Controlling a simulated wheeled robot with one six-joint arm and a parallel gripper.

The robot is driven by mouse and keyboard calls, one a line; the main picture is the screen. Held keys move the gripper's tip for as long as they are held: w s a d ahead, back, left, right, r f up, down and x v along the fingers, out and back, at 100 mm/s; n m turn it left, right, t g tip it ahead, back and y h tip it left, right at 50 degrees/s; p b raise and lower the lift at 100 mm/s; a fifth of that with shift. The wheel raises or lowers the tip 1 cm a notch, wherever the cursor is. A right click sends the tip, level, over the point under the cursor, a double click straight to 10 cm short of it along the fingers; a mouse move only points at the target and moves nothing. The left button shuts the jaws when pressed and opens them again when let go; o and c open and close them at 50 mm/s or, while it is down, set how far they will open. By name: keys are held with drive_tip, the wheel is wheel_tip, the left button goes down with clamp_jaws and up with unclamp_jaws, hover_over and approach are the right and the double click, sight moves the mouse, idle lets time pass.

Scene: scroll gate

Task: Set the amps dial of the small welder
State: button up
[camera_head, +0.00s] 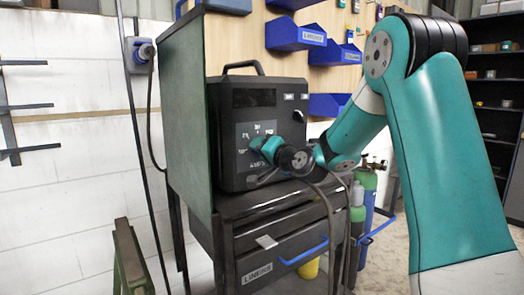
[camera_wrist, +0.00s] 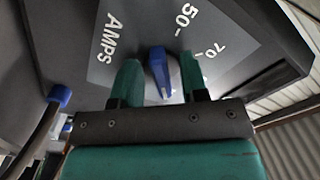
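The small welder (camera_head: 223,130) is a black box with a top handle, standing on a dark cart. In the wrist view its grey panel (camera_wrist: 112,58) reads AMPS, with 50 and 70 marks beside the dial. The amps dial (camera_wrist: 158,72) is a blue bar-shaped knob. My gripper (camera_wrist: 160,75) has its two teal fingers apart, one on each side of the knob, with a small gap showing on both sides. In the head view my gripper (camera_head: 260,146) is at the welder's front panel and hides the dial. I cannot tell the dial's exact setting.
The cart (camera_head: 281,236) has a drawer with a blue handle (camera_head: 304,252). A green side panel (camera_head: 187,110) stands left of the welder. Cables hang in front of the cart. Gas cylinders (camera_head: 366,188) stand at its right. A blue plug (camera_wrist: 59,95) and cable sit left of my gripper.

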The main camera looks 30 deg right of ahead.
drive_tip(key=shift+s, duration=0.1)
drive_tip(key=s+b, duration=0.5)
drive_tip(key=s, duration=1.2)
drive_tip(key=shift+s+d, duration=0.15)
drive_tip(key=shift+d, duration=0.15)
